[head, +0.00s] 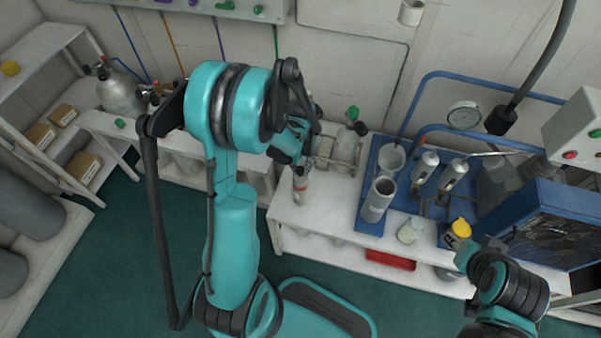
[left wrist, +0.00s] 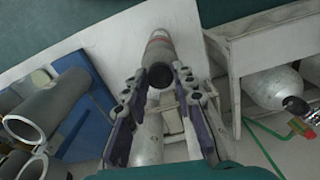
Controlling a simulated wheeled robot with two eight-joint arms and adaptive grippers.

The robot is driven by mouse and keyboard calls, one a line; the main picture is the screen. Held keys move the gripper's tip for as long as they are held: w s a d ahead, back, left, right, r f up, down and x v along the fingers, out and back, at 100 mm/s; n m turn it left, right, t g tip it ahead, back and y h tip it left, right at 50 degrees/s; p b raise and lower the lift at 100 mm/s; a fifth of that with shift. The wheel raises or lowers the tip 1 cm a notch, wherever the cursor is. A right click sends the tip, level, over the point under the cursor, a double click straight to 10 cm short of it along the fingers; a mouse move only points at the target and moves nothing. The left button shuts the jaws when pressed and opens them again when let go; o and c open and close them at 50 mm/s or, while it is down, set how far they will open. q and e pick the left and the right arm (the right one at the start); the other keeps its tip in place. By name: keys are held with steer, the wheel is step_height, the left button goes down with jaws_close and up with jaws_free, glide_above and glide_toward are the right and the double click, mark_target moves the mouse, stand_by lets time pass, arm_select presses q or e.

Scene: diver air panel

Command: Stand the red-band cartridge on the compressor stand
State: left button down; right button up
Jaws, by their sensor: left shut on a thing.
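The red-band cartridge (head: 300,183) is a pale cylinder with a reddish band, roughly upright over the left part of the white bench. My left gripper (head: 298,163) is shut on its upper end. In the left wrist view the fingers (left wrist: 163,105) flank its dark end, and the cartridge (left wrist: 158,47) extends away between them. I cannot tell whether its foot touches the bench. A blue base (head: 370,226) with grey open cylinders (head: 378,200) stands to the right; I cannot tell which part is the compressor stand. My right gripper (head: 466,256) is at the lower right, its jaws unclear.
A rack with cylinders (head: 338,165) stands behind the cartridge. Two white-topped cylinders (head: 453,174) stand on the blue base. A glass jar (head: 411,231) and a yellow-capped item (head: 460,228) are near the bench front. A blue finned unit (head: 550,235) fills the right end.

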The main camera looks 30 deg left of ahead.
mark_target(300, 186)
arm_select(q)
steer(key=shift+f+b, duration=0.5)
steer(key=shift+f, duration=0.95)
steer(key=shift+f, duration=0.1)
steer(key=c, duration=1.3)
jaws_free()
steer(key=shift+o, duration=0.2)
